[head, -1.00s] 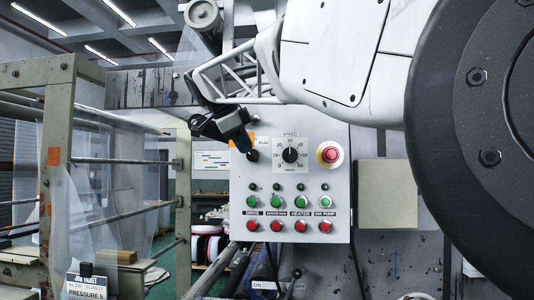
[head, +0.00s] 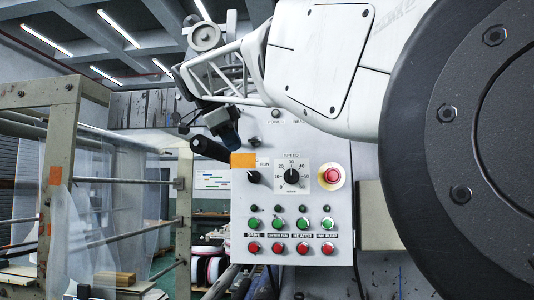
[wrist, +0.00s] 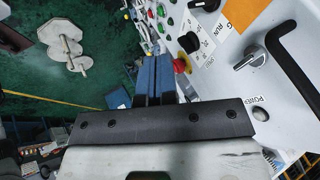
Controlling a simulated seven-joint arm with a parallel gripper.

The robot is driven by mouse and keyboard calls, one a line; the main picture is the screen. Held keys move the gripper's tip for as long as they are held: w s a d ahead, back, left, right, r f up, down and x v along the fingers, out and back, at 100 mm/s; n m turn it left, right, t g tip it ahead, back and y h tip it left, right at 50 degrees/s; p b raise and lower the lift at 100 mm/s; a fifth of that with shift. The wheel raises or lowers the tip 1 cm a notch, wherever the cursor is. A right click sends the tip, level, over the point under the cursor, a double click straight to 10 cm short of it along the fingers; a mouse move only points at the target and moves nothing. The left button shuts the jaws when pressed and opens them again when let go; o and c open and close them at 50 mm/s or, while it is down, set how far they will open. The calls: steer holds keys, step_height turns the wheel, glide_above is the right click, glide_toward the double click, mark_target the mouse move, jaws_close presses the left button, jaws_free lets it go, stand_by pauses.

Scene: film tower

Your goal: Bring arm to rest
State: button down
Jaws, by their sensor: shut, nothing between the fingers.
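My gripper (head: 229,133) is at the end of my raised white arm, in front of the upper left of a grey control panel (head: 342,215). Its blue fingers are together and empty, and they also show in the wrist view (wrist: 154,80). In the head view the fingertips sit above the orange plate (head: 243,160) and the dark selector knob (head: 253,176). I cannot tell whether they touch anything. A black handle (head: 210,150) sticks out just below and left of the gripper; a black bent lever (wrist: 292,65) shows at the right in the wrist view.
The panel carries a speed dial (head: 291,176), a red emergency button (head: 331,177), and rows of green and red buttons. A beige frame (head: 60,160) with rollers and clear film stands at left. Green floor (wrist: 60,100) shows below in the wrist view.

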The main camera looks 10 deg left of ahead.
steer(key=shift+d, duration=0.1)
steer(key=s+d+f+n+g+y, duration=0.1)
steer(key=s+d+f+n, duration=0.45)
steer(key=d+f, duration=0.65)
steer(key=s+d+f+n+g+y, duration=0.1)
steer(key=s+d+f+n, duration=0.4)
steer(key=d+f, duration=0.7)
steer(key=s+d+f+n+y, duration=0.1)
steer(key=s+d+f+n, duration=0.1)
steer(key=s+f, duration=0.6)
steer(key=s+d+f+n+y, duration=0.1)
steer(key=s+d+f+n, duration=0.1)
steer(key=s+d+f, duration=0.3)
steer(key=s+d+f+n+g, duration=0.1)
steer(key=s+d+f, duration=0.3)
steer(key=s+f, duration=0.7)
step_height(320, 180, down, 6)
steer(key=shift+s+f+n+y, duration=0.25)
steer(key=shift+n+y, duration=0.15)
steer(key=shift+n, duration=0.25)
steer(key=c, duration=1.8)
jaws_free()
steer(key=shift+w, duration=0.1)
steer(key=shift+c, duration=0.2)
